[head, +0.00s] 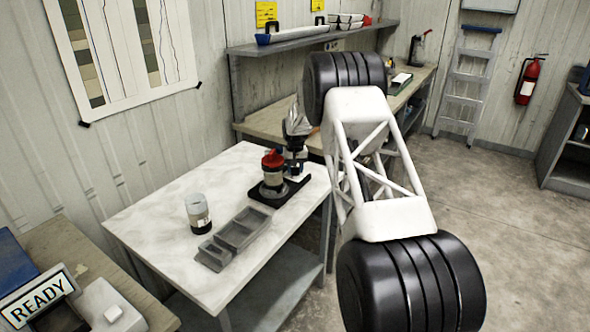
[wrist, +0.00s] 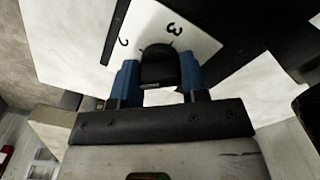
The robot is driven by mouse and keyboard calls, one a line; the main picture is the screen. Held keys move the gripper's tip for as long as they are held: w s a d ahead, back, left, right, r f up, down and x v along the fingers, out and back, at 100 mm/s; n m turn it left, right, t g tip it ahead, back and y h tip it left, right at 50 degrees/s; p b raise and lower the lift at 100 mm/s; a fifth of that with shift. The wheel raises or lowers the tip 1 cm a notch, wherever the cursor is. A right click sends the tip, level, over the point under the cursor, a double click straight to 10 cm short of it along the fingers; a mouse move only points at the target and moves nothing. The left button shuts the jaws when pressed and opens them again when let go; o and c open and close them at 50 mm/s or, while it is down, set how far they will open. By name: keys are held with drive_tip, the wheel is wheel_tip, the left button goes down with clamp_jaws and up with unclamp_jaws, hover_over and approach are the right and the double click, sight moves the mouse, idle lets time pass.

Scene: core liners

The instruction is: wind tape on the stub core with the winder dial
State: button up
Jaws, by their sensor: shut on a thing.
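In the wrist view, my gripper (wrist: 158,82) has its blue fingers on both sides of a black dial knob (wrist: 157,62), shut on it. The knob sits over a white dial plate (wrist: 200,42) marked 2 and 3; other marks are hidden or out of frame. In the head view, my gripper (head: 295,157) is at the back right of the white table, just behind a grey upright cylinder (head: 272,182) with a red top on a black base (head: 285,194). I cannot tell whether this cylinder is the stub core. The dial is not clear there.
A jar with a dark label (head: 199,214) and a grey compartment tray (head: 241,229) stand on the white marbled table (head: 165,213). A READY sign (head: 37,296) stands at lower left. A workbench (head: 265,122) runs behind. The table's left part is clear.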

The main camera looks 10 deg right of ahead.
drive_tip(key=shift+m, duration=1.1)
drive_tip(key=o, duration=0.9)
drive_tip(key=shift+n, duration=0.3)
